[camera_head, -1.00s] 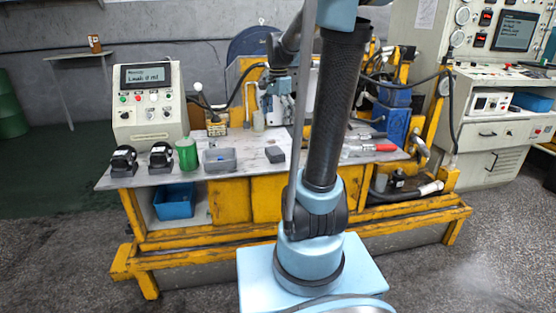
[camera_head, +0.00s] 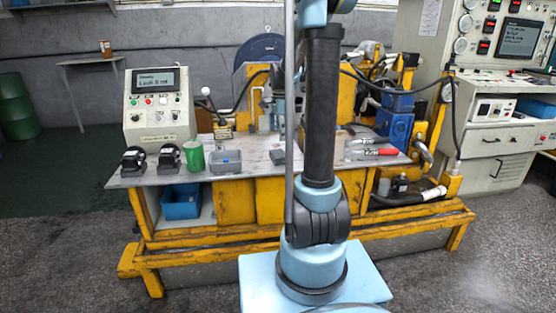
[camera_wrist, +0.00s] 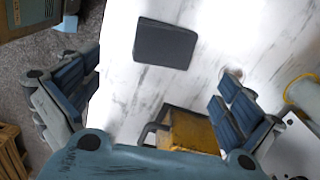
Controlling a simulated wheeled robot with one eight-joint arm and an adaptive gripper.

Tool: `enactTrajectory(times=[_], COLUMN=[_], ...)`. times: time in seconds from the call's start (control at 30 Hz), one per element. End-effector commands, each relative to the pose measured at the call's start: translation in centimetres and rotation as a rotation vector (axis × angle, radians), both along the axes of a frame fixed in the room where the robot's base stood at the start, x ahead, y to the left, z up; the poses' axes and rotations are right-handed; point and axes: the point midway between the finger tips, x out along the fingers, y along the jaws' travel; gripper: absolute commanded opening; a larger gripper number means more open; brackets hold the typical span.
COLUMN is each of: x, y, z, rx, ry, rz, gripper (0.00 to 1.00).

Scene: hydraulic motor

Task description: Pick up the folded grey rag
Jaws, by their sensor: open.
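The folded grey rag (camera_wrist: 165,43) is a flat, dark rectangle lying on the pale bench top in the upper middle of the wrist view. In the head view, the rag (camera_head: 277,156) shows just left of my arm, which may hide part of it. My gripper (camera_wrist: 152,92) is open and empty in the wrist view, its two blue-grey fingers spread wide to left and right. The rag lies beyond the gap between the fingers, apart from both. The head view does not clearly show my gripper.
Left of the rag on the bench (camera_head: 240,180) stand a grey tray (camera_head: 226,161), a green can (camera_head: 194,156) and two black devices. A control box (camera_head: 158,108) is behind them. Red-handled tools (camera_head: 376,152) lie to the right. A yellow part (camera_wrist: 190,130) lies near the right finger.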

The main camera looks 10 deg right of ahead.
Motion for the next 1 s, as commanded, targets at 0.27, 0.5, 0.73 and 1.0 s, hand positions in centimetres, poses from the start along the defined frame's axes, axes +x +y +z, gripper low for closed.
enactTrajectory(times=[0.27,0.5,0.73,1.0], x=[0.0,0.0,0.6,0.5], y=[0.0,0.1,0.4,0.4], z=[-4.0,-5.2,-7.8,-10.0], rx=[0.000,0.000,0.000,0.000], ry=[0.000,0.000,0.000,0.000], rz=[0.000,0.001,0.001,0.001], gripper=[1.00,1.00,1.00,1.00])
